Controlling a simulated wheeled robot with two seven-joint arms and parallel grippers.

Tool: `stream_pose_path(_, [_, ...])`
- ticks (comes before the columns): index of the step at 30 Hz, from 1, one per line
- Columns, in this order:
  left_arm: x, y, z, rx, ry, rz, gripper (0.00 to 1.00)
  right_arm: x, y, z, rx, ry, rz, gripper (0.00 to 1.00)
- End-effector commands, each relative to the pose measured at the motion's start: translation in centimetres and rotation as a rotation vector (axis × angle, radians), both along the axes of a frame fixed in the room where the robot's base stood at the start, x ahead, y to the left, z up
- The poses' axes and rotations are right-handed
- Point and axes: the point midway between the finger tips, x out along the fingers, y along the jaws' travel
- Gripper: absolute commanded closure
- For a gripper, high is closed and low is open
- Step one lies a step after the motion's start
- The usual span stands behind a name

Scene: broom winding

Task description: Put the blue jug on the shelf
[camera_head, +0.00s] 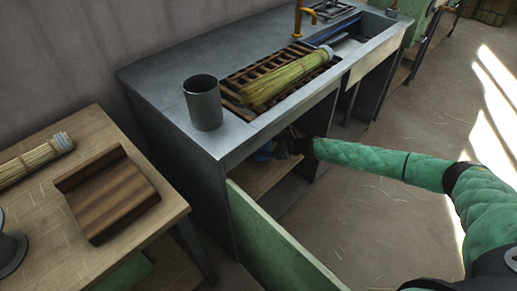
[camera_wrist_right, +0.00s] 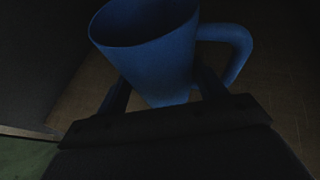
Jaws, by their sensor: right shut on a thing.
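The blue jug (camera_wrist_right: 150,45) is large in the right wrist view, with its open rim at the upper left and its handle at the right. My right gripper (camera_wrist_right: 163,90) is shut on the jug's body, one finger on each side. In the head view the right gripper (camera_head: 287,146) reaches in under the metal counter, and only a small blue part of the jug (camera_head: 263,152) shows. The wooden shelf (camera_head: 268,180) lies inside the cabinet below the counter. I cannot tell whether the jug touches it. My left gripper is out of view.
A green panel (camera_head: 280,245) stands at the cabinet's front. The metal counter (camera_head: 160,75) above carries a grey cup (camera_head: 203,105), a slatted rack (camera_head: 232,102) and a straw bundle (camera_head: 285,78). A wooden table (camera_head: 120,220) stands at the left. Floor is open at the right.

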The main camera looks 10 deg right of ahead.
Motion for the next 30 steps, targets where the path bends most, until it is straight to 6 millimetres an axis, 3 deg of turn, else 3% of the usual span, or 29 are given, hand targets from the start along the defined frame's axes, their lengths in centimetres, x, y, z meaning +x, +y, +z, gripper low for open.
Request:
stream_pose_path(3, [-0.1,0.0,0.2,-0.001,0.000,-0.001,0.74,1.3,1.8,0.1,0.000,-0.002,0.002,0.65])
stream_pose_path(9, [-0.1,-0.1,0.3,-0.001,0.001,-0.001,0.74,2.4,3.3,0.0,0.000,0.000,0.001,0.65])
stream_pose_path(14, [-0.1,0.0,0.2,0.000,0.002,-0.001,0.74,2.5,3.4,-0.7,0.000,0.001,0.000,0.65])
stream_pose_path(21, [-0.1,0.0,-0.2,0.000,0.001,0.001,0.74,2.4,3.4,-3.3,-0.001,0.000,-0.001,0.65])
stream_pose_path(30, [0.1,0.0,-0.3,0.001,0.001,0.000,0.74,2.5,3.3,-3.5,-0.001,0.001,0.000,0.65])
